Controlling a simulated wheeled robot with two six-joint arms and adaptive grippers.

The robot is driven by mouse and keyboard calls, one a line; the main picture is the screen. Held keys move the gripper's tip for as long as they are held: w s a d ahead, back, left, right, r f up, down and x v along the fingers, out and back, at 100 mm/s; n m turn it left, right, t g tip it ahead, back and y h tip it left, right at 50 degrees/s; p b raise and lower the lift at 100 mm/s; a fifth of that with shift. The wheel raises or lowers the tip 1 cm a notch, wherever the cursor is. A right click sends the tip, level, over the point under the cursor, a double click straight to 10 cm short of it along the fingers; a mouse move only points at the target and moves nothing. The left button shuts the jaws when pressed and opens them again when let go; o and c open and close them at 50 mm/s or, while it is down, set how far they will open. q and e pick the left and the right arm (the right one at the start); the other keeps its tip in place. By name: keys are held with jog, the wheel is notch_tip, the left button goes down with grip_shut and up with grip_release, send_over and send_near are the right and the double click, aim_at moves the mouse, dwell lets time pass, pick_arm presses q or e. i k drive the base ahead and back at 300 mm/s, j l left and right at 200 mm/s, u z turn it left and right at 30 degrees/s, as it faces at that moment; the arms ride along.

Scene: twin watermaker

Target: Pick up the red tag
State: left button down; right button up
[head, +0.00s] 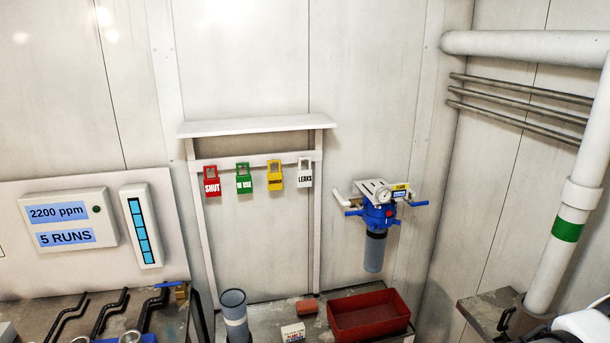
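The red tag (212,181) reads "SHUT" and hangs leftmost on the white rail (228,161) of a wall rack. To its right on the same rail hang a green tag (244,178), a yellow tag (275,176) and a white tag (305,173) reading "LEAKS". Each tag has a loop-shaped top. Neither of my grippers shows in the head view, so their state and distance from the red tag cannot be seen.
A white shelf (255,125) juts out above the tags. Below stand a grey cylinder (234,312), a red tray (368,316) and a small white box (293,332). A blue filter housing (376,218) is right of the rack. Dark levers (110,312) lie lower left.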

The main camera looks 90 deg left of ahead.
aim_at(212, 186)
jog(key=u, duration=2.7)
